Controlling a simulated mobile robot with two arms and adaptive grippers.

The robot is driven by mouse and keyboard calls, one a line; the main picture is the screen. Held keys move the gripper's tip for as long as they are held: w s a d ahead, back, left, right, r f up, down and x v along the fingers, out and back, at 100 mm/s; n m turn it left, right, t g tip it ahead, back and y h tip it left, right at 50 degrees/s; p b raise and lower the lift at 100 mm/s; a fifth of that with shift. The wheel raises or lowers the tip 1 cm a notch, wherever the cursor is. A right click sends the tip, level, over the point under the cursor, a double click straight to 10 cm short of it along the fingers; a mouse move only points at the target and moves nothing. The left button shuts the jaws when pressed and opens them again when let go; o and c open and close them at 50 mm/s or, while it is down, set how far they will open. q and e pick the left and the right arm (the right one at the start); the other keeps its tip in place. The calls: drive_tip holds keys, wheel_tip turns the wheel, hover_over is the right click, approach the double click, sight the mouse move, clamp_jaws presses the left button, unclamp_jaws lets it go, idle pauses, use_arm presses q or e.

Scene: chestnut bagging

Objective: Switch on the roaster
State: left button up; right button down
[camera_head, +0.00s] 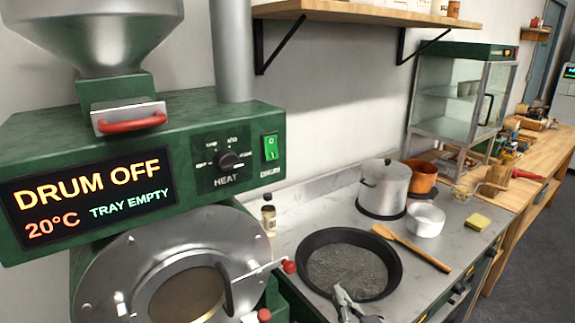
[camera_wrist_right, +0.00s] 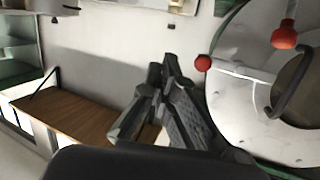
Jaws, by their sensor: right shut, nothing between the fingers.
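The green roaster (camera_head: 190,120) fills the left of the head view. Its display (camera_head: 90,195) reads "DRUM OFF", "20°C" and "TRAY EMPTY". A black HEAT knob (camera_head: 228,160) and a green rocker switch (camera_head: 270,147) labelled DRUM sit on its front panel. My right gripper (camera_head: 348,305) shows at the bottom of the head view, below and to the right of the switch and apart from it, in front of the black pan. In the right wrist view the right gripper (camera_wrist_right: 165,85) is shut and empty, beside the round metal roaster door (camera_wrist_right: 235,95). My left gripper is not in view.
A red-tipped door handle (camera_head: 289,266) sticks out on the roaster's right side. On the counter are a black pan (camera_head: 390,262), a steel pot (camera_head: 385,187), a copper pot (camera_head: 422,177), a white bowl (camera_head: 426,220), a wooden spoon (camera_head: 410,247) and a small bottle (camera_head: 268,215).

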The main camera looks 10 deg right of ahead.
drive_tip(key=a+r+n+t+y, duration=0.2)
drive_tip(key=r+t+y, duration=0.1)
drive_tip(key=r, duration=0.7)
drive_tip(key=a+r+n+t+y, duration=0.2)
drive_tip(key=r+t+y, duration=0.2)
drive_tip(key=r, duration=0.6)
drive_tip(key=shift+s+a+r+n+t+y, duration=0.3)
drive_tip(key=shift+s+r+n+y, duration=0.15)
drive_tip(key=shift+y, duration=0.55)
drive_tip(key=p, duration=0.5)
approach(274, 142)
wheel_tip(274, 142, up, 4)
drive_tip(key=w, duration=0.1)
drive_tip(key=w+p, duration=0.1)
drive_tip(key=w+a, duration=0.1)
drive_tip(key=shift+w+a+f, duration=0.1)
drive_tip(key=shift+w+f, duration=0.05)
drive_tip(key=shift+f, duration=0.25)
drive_tip(key=shift+w+f, duration=0.1)
